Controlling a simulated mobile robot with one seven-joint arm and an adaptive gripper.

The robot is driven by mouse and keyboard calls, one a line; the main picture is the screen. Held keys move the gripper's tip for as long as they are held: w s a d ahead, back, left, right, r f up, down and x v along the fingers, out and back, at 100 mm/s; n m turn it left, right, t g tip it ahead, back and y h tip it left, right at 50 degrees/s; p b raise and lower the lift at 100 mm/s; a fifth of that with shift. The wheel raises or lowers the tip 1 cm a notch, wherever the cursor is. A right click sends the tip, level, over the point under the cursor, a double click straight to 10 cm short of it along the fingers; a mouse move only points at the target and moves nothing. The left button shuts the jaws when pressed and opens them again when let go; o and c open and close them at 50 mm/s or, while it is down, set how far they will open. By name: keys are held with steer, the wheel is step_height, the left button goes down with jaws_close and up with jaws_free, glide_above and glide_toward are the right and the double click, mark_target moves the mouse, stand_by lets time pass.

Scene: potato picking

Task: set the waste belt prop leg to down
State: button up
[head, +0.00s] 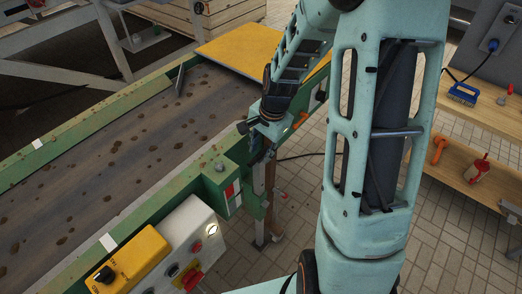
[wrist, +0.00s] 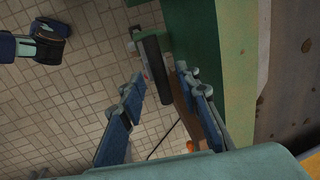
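The belt conveyor (head: 120,150), with its green side frame, runs across the left of the head view. Below its near edge stands a support leg with a grey post (head: 259,205) and a rust-brown bar (head: 271,185) beside it. I cannot tell for sure which part is the prop leg or how it is set. My gripper (head: 262,150) is at the conveyor's side, above this leg and partly hidden by my arm. In the wrist view my gripper (wrist: 160,76) has its fingers apart. A dark rounded bar (wrist: 154,66) lies between and beyond them, with a brown bar (wrist: 181,112) near the right finger.
A control box (head: 193,236) with a red switch and a yellow box (head: 132,262) with a black knob sit on the conveyor's near side. A wooden workbench (head: 470,110) stands at right. The tiled floor (head: 300,220) is mostly clear; a dark cable crosses it.

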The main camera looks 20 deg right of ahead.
mark_target(261, 175)
steer(key=shift+f, duration=0.15)
steer(key=shift+c, duration=0.2)
jaws_close()
steer(key=shift+f, duration=0.1)
step_height(261, 175, down, 12)
steer(key=b, duration=0.9)
steer(key=shift+s, duration=0.1)
steer(key=shift+o, duration=0.2)
jaws_free()
steer(key=shift+f, duration=0.1)
